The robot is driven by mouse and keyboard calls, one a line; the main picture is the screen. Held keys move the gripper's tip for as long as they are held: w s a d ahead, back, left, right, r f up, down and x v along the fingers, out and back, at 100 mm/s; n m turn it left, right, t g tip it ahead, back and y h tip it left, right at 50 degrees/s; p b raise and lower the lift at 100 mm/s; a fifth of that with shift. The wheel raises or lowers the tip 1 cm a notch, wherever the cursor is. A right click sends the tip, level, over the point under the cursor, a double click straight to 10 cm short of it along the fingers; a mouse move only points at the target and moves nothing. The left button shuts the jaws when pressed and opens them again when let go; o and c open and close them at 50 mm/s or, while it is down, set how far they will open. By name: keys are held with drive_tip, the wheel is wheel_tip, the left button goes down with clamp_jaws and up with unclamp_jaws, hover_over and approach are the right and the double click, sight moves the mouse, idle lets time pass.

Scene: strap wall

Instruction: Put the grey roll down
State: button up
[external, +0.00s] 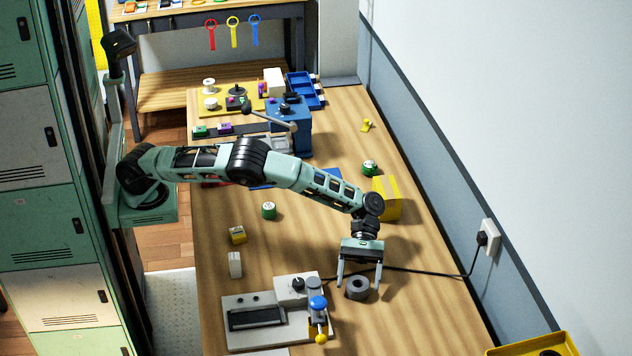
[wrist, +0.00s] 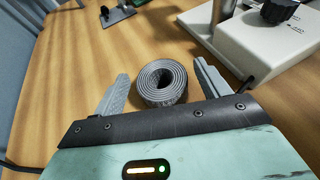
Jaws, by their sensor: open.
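The grey roll (wrist: 162,84) is a coiled strap with a hollow centre. In the wrist view it sits on the wooden table between the two grey fingers of my gripper (wrist: 158,85), with a gap showing on the left side. In the external view the roll (external: 357,288) rests on the table just under my open gripper (external: 360,287), to the right of the white machine (external: 255,318). The fingers are spread and point down around the roll.
A black cable (external: 430,274) runs across the table behind the roll to a wall socket (external: 489,238). A yellow box (external: 391,203) stands behind my wrist. A blue-knobbed lever (external: 318,303) is close on the left. The table to the right of the roll is clear.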

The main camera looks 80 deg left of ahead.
drive_tip(key=b+v, duration=0.1)
drive_tip(key=v, duration=0.8)
drive_tip(key=shift+w+a, duration=0.1)
